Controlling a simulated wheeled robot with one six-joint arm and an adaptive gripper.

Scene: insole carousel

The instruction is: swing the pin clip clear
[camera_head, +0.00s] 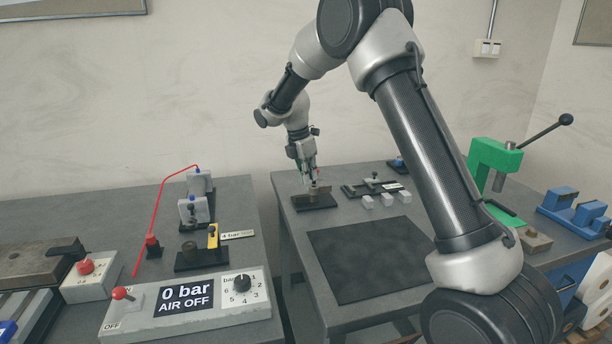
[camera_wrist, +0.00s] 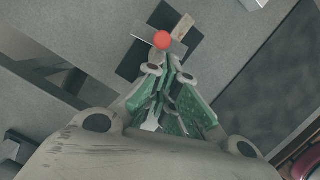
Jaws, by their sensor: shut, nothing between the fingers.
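A small fixture with a black base (camera_head: 315,203) stands at the back left of the right-hand table. In the wrist view its black base (camera_wrist: 143,66) carries a flat metal plate (camera_wrist: 143,50) and a brownish block (camera_wrist: 184,28). A red ball knob (camera_wrist: 162,40) sits over the plate, just beyond my fingertips. I cannot tell which part of the fixture is the pin clip. My gripper (camera_head: 311,178) points down over the fixture. In the wrist view its green-padded fingers (camera_wrist: 168,70) are shut with nothing between them. Whether they touch the knob is unclear.
A dark mat (camera_head: 365,257) covers the front of this table. Several pale blocks (camera_head: 386,199) stand right of the fixture. A green press (camera_head: 492,165) with a long lever is further right. The left table holds an air panel (camera_head: 185,305) reading 0 bar, AIR OFF.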

